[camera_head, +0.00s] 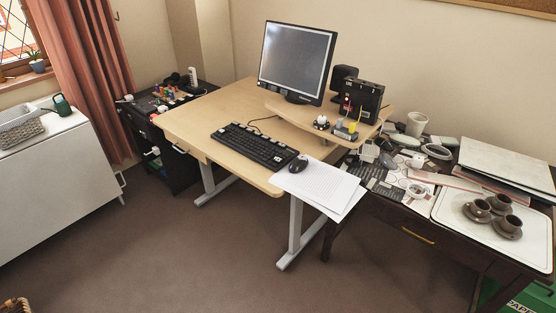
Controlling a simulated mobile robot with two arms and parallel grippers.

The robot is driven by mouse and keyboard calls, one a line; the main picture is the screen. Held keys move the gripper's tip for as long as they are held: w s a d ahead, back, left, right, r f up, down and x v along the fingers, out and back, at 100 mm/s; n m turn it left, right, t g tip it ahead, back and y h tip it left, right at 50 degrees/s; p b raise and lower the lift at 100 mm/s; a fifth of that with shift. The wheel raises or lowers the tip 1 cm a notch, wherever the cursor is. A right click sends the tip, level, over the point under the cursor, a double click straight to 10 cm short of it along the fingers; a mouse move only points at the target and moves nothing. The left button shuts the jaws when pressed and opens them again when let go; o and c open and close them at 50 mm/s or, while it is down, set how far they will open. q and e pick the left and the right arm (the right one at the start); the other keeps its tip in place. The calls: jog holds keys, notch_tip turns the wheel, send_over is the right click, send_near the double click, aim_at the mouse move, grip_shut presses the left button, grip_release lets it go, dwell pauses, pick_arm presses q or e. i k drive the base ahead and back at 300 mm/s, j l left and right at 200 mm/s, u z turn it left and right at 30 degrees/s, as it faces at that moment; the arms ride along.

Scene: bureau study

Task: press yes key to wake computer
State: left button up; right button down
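A black keyboard (253,145) lies at an angle on the light wooden desk (205,113). Its keys are too small here to tell which one is the yes key. A monitor (297,60) with a dark grey screen stands behind the keyboard on the raised shelf of the desk. A black mouse (298,163) sits beside the keyboard's right end, near white papers (320,184). Neither of my grippers shows in the head view.
A dark table (400,222) on the right holds a tray with brown cups (506,227) and clutter. A white cabinet (62,190) stands at the left. A black cabinet with small items (172,165) is left of the desk. Brown carpet in front is mostly clear.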

aim_at(278, 160)
jog(key=i+j+z, duration=0.35)
jog(key=i+j, duration=0.95)
jog(key=i, duration=0.05)
